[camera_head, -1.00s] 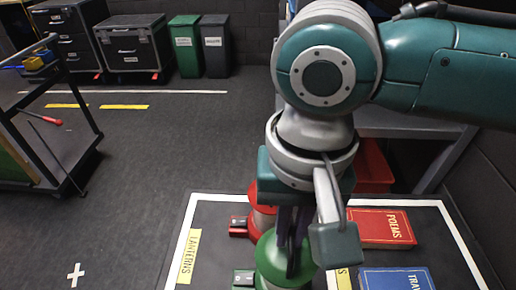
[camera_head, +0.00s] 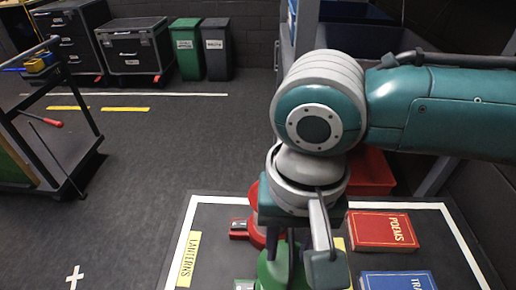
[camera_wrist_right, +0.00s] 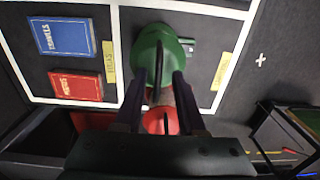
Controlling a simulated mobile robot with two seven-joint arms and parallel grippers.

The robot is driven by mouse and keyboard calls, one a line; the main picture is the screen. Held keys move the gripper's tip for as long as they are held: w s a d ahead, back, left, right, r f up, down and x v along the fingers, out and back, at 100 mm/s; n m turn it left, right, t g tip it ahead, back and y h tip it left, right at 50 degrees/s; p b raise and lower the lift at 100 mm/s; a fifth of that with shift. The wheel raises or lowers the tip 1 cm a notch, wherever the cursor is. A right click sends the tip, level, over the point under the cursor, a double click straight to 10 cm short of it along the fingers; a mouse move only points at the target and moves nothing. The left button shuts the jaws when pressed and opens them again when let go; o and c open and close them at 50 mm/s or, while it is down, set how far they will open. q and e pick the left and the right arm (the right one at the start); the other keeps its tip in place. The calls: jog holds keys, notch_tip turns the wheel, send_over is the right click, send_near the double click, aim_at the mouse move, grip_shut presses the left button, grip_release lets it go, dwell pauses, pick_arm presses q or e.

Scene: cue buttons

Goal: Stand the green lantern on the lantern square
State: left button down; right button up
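The green lantern (camera_head: 268,272) stands on the dark, white-outlined area beside a yellow LANTERNS strip (camera_head: 188,258). It also shows in the right wrist view (camera_wrist_right: 160,42), with a dark handle rising from its top. My right gripper (camera_head: 293,262) is over the lantern, pointing down. In the right wrist view its two fingers (camera_wrist_right: 159,92) are apart, one on each side of the handle, with gaps visible. The lantern's lower part is partly cut off or hidden in the head view. My left gripper is out of view.
A red lantern (camera_head: 257,232) stands close behind the green one. A red POEMS book (camera_head: 383,231) and a blue TRAVELS book (camera_head: 397,282) lie to the right. A red bin (camera_head: 371,172) stands behind. A cart (camera_head: 60,150) is at left; floor between is clear.

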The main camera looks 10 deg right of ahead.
notch_tip(320, 180, up, 12)
jog(key=p, duration=0.1)
jog(key=s+a+f+n+t+y, duration=0.1)
jog(key=s+a+f+n+y, duration=0.1)
jog(key=s+a+n+y, duration=0.25)
jog(key=s+d+f+t+h, duration=0.2)
jog(key=s+d, duration=0.5)
jog(key=d, duration=0.7)
jog(key=shift+s+f+n+t+h, duration=0.35)
jog(key=shift+f+h, duration=0.3)
jog(key=shift+h, duration=0.6)
